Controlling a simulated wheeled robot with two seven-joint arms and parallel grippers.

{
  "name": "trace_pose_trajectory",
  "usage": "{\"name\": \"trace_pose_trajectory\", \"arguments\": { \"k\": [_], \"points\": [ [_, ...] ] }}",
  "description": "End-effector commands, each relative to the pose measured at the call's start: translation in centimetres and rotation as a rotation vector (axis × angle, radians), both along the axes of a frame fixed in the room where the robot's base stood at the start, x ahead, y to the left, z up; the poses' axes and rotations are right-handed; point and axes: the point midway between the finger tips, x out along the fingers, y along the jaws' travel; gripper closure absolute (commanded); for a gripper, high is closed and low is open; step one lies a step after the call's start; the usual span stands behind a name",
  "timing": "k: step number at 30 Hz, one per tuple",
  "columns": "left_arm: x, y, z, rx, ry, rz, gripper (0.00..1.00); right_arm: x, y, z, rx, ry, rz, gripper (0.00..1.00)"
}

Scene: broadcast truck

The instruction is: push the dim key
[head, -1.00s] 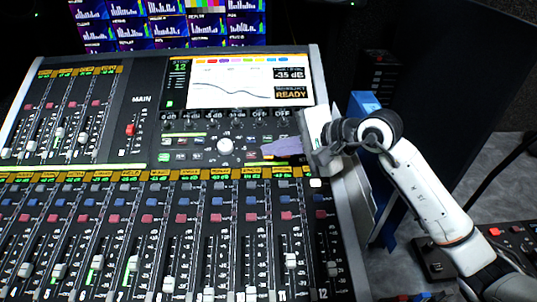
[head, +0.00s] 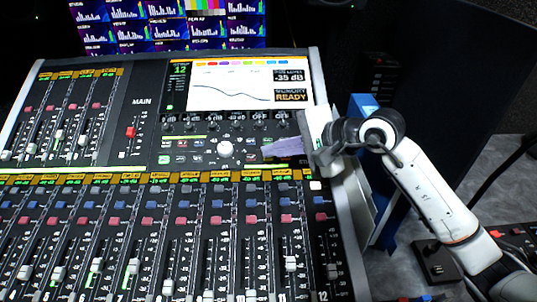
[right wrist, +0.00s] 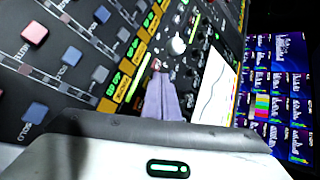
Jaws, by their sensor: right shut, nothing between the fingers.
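The mixing console (head: 318,75) fills the left and middle of the head view. My right gripper (head: 266,151) comes in from the right, with its shut purple fingers pointing left over the panel below the console's screen. The fingers are empty. In the right wrist view, the shut fingertips (right wrist: 158,72) are over or against the panel beside a green light strip. I cannot tell whether they touch it. I cannot read a dim key label in either view; the fingers cover part of the key area. My left gripper is not in view.
A round silver knob (head: 225,147) stands left of the fingers. The console screen (head: 235,85) is above them, and rows of channel keys and faders are below. A dark panel (head: 440,80) stands at the right. Another control box (head: 435,262) is at the lower right.

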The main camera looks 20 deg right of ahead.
Motion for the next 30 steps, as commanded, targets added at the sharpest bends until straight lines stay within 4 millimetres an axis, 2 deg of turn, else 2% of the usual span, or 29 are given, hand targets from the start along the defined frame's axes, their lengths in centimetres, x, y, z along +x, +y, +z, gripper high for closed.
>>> {"name": "trace_pose_trajectory", "arguments": {
  "k": [12,30],
  "points": [
    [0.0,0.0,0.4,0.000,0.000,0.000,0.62,-0.3,0.1,0.6,-0.001,0.000,0.001,1.00],
    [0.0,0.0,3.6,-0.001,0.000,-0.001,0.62,-2.3,0.7,5.8,-0.001,0.000,0.001,1.00]
  ]
}}
